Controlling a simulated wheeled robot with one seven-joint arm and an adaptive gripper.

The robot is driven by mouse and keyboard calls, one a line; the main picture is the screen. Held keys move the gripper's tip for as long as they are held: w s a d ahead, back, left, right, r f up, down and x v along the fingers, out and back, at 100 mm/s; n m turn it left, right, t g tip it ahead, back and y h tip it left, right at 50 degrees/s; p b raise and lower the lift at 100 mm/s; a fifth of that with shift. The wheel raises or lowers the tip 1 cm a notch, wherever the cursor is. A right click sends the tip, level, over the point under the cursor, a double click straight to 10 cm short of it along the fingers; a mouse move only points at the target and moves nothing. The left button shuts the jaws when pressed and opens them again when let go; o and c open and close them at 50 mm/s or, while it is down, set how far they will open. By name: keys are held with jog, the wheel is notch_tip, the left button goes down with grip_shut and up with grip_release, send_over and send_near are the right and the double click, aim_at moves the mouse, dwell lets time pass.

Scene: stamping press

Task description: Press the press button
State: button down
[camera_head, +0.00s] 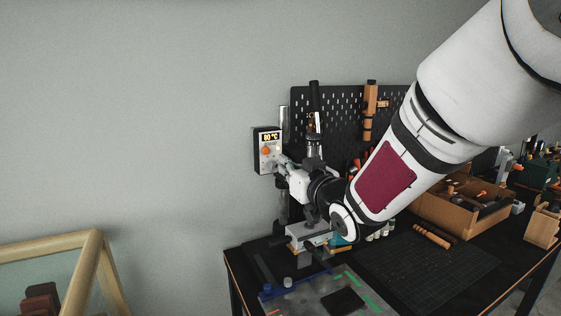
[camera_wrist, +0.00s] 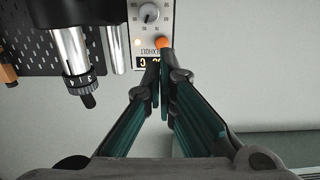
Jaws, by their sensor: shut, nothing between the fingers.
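My gripper (camera_head: 281,160) is shut and empty, pointing at the right side of the box.
The press column and head (camera_head: 314,145) stand close to the right of my gripper, and also show in the wrist view (camera_wrist: 70,50). A black pegboard (camera_head: 345,110) is behind. The wall on the left is clear.

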aim_at(267, 151)
jog(key=shift+b+x, duration=1.5)
jog(key=shift+x, duration=2.7)
jog(key=shift+a+r, duration=0.1)
jog(key=shift+a, duration=0.05)
jog(key=shift+w+a+b, duration=0.2)
jog(key=shift+w+b, duration=0.2)
jog(key=shift+w, duration=0.1)
jog(key=shift+s, duration=0.2)
jog(key=shift+p+v, duration=1.05)
jog(key=shift+v, duration=0.55)
jog(key=shift+p+v, duration=0.85)
jog(key=shift+v, duration=2.05)
jog(key=shift+d, duration=0.15)
